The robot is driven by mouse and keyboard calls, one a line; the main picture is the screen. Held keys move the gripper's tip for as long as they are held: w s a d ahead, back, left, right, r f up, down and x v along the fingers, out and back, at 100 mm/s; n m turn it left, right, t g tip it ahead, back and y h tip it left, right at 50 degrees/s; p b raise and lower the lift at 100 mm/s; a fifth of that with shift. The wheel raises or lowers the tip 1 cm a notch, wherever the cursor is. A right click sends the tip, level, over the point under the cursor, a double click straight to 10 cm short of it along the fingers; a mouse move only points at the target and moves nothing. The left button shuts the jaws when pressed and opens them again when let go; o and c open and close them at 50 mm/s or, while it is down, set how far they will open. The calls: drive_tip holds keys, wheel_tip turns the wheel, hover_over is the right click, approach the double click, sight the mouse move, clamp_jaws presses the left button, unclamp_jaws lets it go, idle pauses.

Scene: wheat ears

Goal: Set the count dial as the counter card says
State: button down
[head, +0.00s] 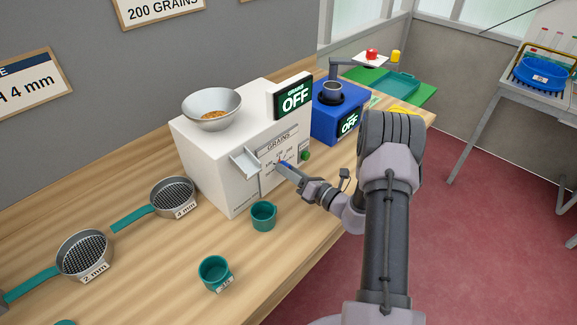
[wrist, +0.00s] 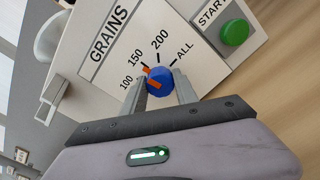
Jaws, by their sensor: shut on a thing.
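The count dial is a blue knob (wrist: 160,80) with orange marking, on the white counter's GRAINS panel. Around it are 100, 150, 200 and ALL. The orange shows on the 100–150 side; its exact setting is hard to tell. My gripper (wrist: 159,92) is shut on the dial, one finger at each side. In the head view my gripper (head: 287,168) reaches the panel and hides much of the dial. A framed card (head: 165,10) on the back wall reads 200 GRAINS; its top is cut off. The white counter (head: 215,155) stands on the bench.
A green START button (wrist: 234,32) is right of the dial. A display on the counter (head: 292,97) reads OFF. A teal cup (head: 263,216) stands before the counter, near my arm. Another cup (head: 214,271) and two sieves (head: 172,197) are to the left.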

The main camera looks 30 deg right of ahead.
drive_tip(key=m+p, duration=0.2)
drive_tip(key=m, duration=0.3)
drive_tip(key=shift+m+p, duration=0.3)
drive_tip(key=shift+p, duration=0.1)
drive_tip(key=m+p, duration=0.1)
drive_tip(key=m, duration=0.3)
drive_tip(key=shift+m+p, duration=0.3)
drive_tip(key=shift+f, duration=0.1)
drive_tip(key=c, duration=0.9)
unclamp_jaws()
drive_tip(key=shift+c, duration=0.2)
drive_tip(key=p+v, duration=0.1)
drive_tip(key=v, duration=1.6)
drive_tip(key=shift+s+d, duration=0.15)
drive_tip(key=shift+s, duration=0.05)
